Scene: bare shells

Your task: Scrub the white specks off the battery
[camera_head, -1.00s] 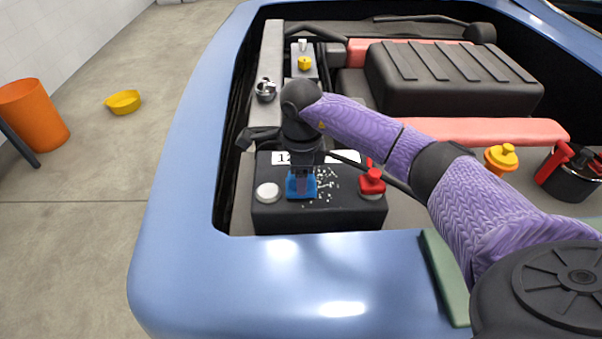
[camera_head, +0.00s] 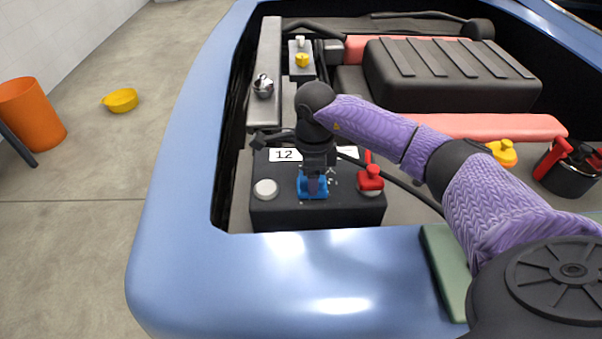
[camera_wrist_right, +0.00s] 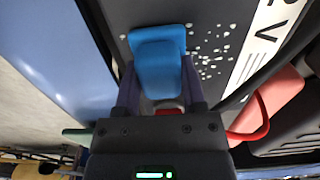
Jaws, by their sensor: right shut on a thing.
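The black battery (camera_head: 285,213) sits at the front of the open engine bay, with a white "12" label, a pale round terminal (camera_head: 265,189) on its left and a red-capped terminal (camera_head: 371,180) on its right. My right gripper (camera_head: 313,180) is shut on a blue block (camera_head: 313,194), which is on or just over the battery top between the terminals; contact is hard to tell. White specks (camera_wrist_right: 208,52) show on the black top beside the blue block (camera_wrist_right: 158,60) in the right wrist view. The gripper and block hide part of the top. My left gripper is not in view.
The blue car body edge (camera_head: 290,275) lies in front of the battery. A black cable passes behind my right gripper. A yellow cap (camera_head: 502,152) and a black pot-like part with red handles (camera_head: 568,172) are to the right. A green pad (camera_head: 446,270) lies on the front edge.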

